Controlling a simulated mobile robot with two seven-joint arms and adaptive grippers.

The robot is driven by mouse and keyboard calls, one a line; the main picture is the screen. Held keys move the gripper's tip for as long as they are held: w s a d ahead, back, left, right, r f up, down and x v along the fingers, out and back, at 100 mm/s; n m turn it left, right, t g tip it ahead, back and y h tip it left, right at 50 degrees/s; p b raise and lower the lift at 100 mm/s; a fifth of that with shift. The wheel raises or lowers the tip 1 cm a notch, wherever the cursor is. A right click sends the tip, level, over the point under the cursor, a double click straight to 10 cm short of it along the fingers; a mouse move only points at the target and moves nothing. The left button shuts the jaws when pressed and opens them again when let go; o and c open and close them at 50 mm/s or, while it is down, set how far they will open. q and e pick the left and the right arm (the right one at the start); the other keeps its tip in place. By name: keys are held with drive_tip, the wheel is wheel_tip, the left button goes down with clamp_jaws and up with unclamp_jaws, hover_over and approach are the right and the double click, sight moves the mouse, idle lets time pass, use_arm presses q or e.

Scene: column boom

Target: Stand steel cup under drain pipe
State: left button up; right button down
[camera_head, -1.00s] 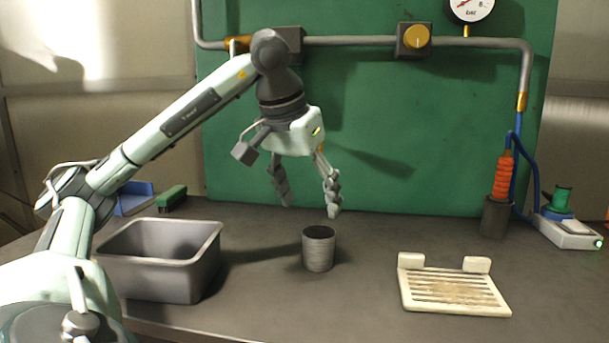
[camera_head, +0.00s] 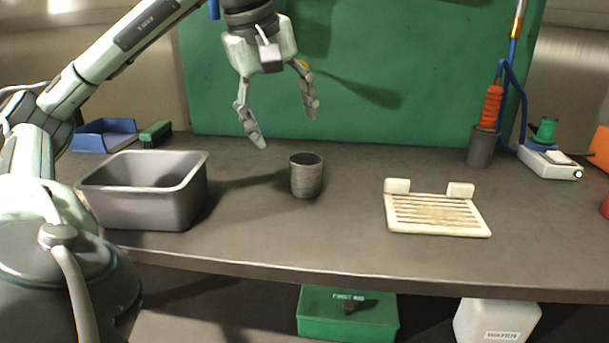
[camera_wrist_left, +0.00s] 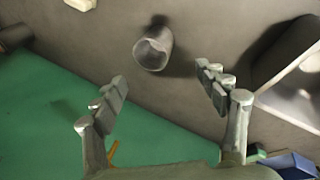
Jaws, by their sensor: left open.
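The steel cup (camera_head: 306,178) is a small grey cylinder standing upright, open end up, on the dark workbench. It also shows in the left wrist view (camera_wrist_left: 153,50), beyond the fingertips. My left gripper (camera_head: 283,130) is open and empty, above and behind the cup in the head view, not touching it. Its spread fingers (camera_wrist_left: 162,77) also show in the left wrist view. A pipe end with a brass fitting (camera_head: 518,22) hangs at the upper right; the rest of the pipe is out of view. My right gripper is not in view.
A grey metal bin (camera_head: 150,215) stands left of the cup, and a cream slatted tray (camera_head: 392,186) lies to its right. A holder with an orange-handled tool (camera_head: 491,107) and a white device (camera_head: 550,165) stand farther right. The bench between cup and slatted tray is clear.

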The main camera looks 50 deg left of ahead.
sight(306, 162)
use_arm(q)
drive_tip(key=f+n, duration=0.1)
drive_tip(key=n, duration=0.7)
drive_tip(key=w+f+n+b, duration=0.1)
drive_tip(key=n, duration=0.7)
drive_tip(key=w+d+n, duration=0.1)
drive_tip(key=n, duration=0.7)
drive_tip(key=shift+w+f+b, duration=0.15)
drive_tip(key=shift+f+b, duration=0.15)
drive_tip(key=shift+f, duration=0.1)
drive_tip(key=x, duration=0.7)
drive_tip(key=shift+a, duration=0.25)
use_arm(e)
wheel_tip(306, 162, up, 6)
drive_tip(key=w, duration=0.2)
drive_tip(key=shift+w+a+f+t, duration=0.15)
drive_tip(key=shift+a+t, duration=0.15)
use_arm(q)
drive_tip(key=c, duration=1.4)
drive_tip(key=shift+r, duration=0.1)
